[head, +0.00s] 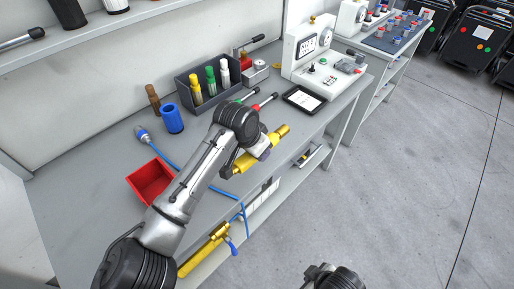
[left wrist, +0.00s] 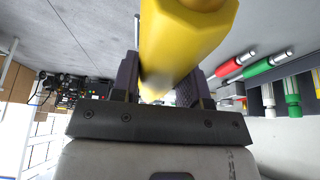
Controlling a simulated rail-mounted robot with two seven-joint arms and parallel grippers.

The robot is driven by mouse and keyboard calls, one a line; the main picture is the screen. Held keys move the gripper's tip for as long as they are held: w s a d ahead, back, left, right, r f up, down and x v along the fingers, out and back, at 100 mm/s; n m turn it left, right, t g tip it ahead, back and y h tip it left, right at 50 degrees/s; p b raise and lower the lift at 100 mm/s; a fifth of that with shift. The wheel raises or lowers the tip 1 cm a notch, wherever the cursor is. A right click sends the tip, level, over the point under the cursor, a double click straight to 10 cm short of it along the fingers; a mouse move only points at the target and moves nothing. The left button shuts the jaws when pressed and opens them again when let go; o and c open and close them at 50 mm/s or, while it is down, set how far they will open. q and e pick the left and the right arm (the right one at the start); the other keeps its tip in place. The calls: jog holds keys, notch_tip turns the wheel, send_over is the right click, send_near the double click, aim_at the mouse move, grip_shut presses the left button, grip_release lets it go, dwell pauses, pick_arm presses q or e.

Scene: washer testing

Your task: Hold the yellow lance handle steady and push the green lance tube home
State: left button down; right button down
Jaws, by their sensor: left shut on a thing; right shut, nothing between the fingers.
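The yellow lance handle (head: 281,136) is over the bench's front edge, with my left gripper (head: 258,154) across its middle. In the left wrist view the yellow handle (left wrist: 182,45) lies between the two dark fingers, and my left gripper (left wrist: 160,88) is shut on it. No green tube shows joined to the handle. A green tube-like piece (left wrist: 262,67) lies beside a red one in the left wrist view; I cannot tell whether it is the lance tube. My right gripper (head: 319,273) is shut and empty at the bottom of the head view, away from the handle.
A grey bin (head: 207,99) holds yellow, green and white bottles. A blue cylinder (head: 173,118), a red tray (head: 150,182), a blue hose and a tablet (head: 303,99) are on the bench. A test unit (head: 316,51) stands at the far end.

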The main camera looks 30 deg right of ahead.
pick_arm(q)
jog(key=shift+w+a+f, duration=0.6)
jog(key=shift+w+f, duration=0.05)
jog(key=shift+f, duration=0.05)
jog(key=shift+w+a+f, duration=0.7)
jog(key=shift+w+f, duration=0.05)
jog(key=shift+f, duration=0.2)
jog(key=shift+w+a+f, duration=0.7)
jog(key=shift+f, duration=0.2)
jog(key=shift+w+a+f, duration=0.6)
jog(key=shift+f, duration=0.15)
jog(key=shift+w+a+f+b, duration=0.55)
jog(key=shift+w+a+f, duration=0.2)
jog(key=shift+f, duration=0.15)
jog(key=shift+w+a+f+b, duration=0.6)
jog(key=shift+w+f+b, duration=0.05)
jog(key=shift+f, duration=0.15)
jog(key=shift+a+f, duration=0.1)
jog(key=shift+f, duration=0.35)
